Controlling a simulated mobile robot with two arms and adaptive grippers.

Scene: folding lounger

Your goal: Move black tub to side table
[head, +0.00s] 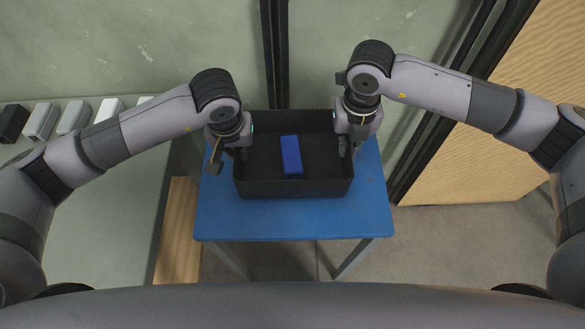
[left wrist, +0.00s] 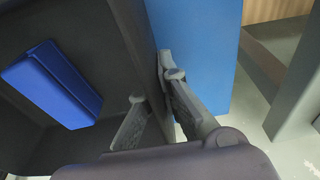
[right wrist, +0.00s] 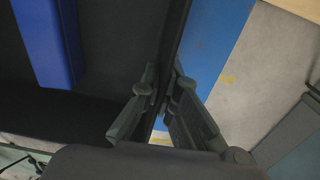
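The black tub (head: 295,188) sits upright on a blue-topped table (head: 290,222), with a blue block (head: 291,156) inside it. My left gripper (head: 230,158) is at the tub's left wall, open, with one finger inside and one outside. The left wrist view shows a gap between the inner finger and the tub wall (left wrist: 138,40). My right gripper (head: 349,145) is at the tub's right wall. The block also shows in the left wrist view (left wrist: 52,85).
A pale counter (head: 95,215) runs along the left, with several grey and white boxes (head: 74,117) and a black one (head: 12,122) at its back. A wall with dark posts stands behind the table. A wooden panel (head: 470,165) is at the right. Floor shows in front.

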